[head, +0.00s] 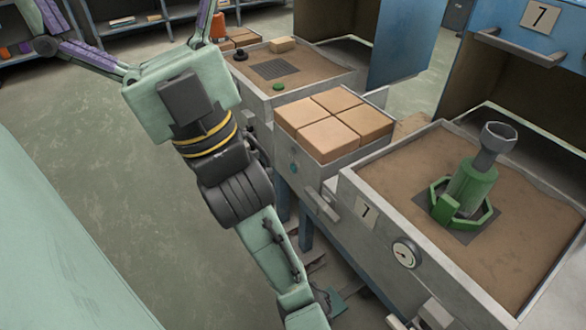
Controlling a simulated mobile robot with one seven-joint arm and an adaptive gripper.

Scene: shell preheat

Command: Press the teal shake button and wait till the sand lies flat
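A small round teal button (293,168) is on the front face of the bench below the tray of tan blocks. Brown sand (405,165) fills the near right box, with an uneven-looking surface. A green clamp with a grey cup-topped post (470,185) stands on a dark plate in this sand. A second box (300,62) at the back also holds sand, around a dark grid.
Tan blocks (335,122) sit between the two sand boxes. Blue cabinets (405,40) stand behind. Open floor (90,200) lies left of my arm.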

